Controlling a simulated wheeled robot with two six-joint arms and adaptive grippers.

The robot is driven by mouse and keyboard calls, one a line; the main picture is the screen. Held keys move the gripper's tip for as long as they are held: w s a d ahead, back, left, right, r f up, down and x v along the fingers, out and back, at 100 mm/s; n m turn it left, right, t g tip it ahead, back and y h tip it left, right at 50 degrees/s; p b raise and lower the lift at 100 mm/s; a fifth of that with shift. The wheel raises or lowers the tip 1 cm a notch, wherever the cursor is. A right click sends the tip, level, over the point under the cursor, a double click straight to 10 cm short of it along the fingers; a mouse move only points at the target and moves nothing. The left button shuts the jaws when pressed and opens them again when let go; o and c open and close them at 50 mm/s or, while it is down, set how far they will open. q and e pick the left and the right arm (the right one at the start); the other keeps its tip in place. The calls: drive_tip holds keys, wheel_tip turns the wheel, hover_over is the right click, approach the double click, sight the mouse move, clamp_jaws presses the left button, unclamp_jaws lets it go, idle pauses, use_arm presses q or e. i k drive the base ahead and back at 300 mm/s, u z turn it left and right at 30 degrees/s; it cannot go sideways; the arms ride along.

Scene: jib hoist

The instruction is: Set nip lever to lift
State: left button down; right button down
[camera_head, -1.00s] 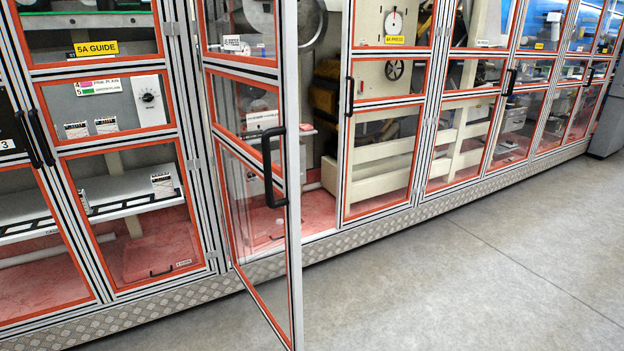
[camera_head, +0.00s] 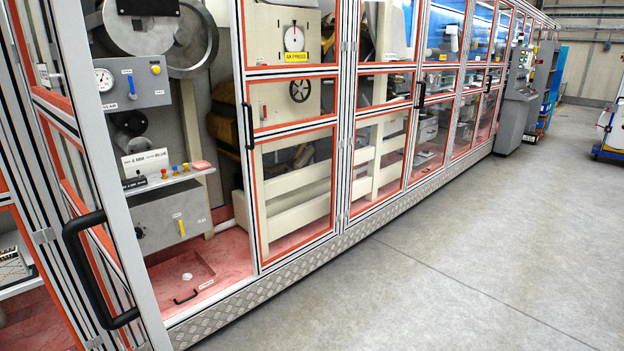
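No part is clearly labelled as the nip lever; the small labels are too blurred to read. Through the open bay at left I see a grey panel (camera_head: 134,84) with a round gauge (camera_head: 104,79), a small blue-and-white part (camera_head: 130,84) and a yellow knob (camera_head: 156,69). Lower down, a grey box (camera_head: 168,215) carries a short upright yellow handle (camera_head: 182,227). I cannot tell which of these is the lever. Neither of my grippers is in view.
An open framed door (camera_head: 110,200) with a black handle (camera_head: 88,265) stands at the left, beside the bay. A shelf (camera_head: 170,180) holds small coloured pieces. Closed doors (camera_head: 290,180) continue rightward above a tread-plate sill (camera_head: 300,267). The grey floor (camera_head: 460,240) is clear.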

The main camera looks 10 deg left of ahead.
sight(181, 233)
drive_tip(key=i, duration=3.15)
drive_tip(key=u, duration=3.55)
drive_tip(key=i, duration=0.5)
drive_tip(key=u, duration=0.05)
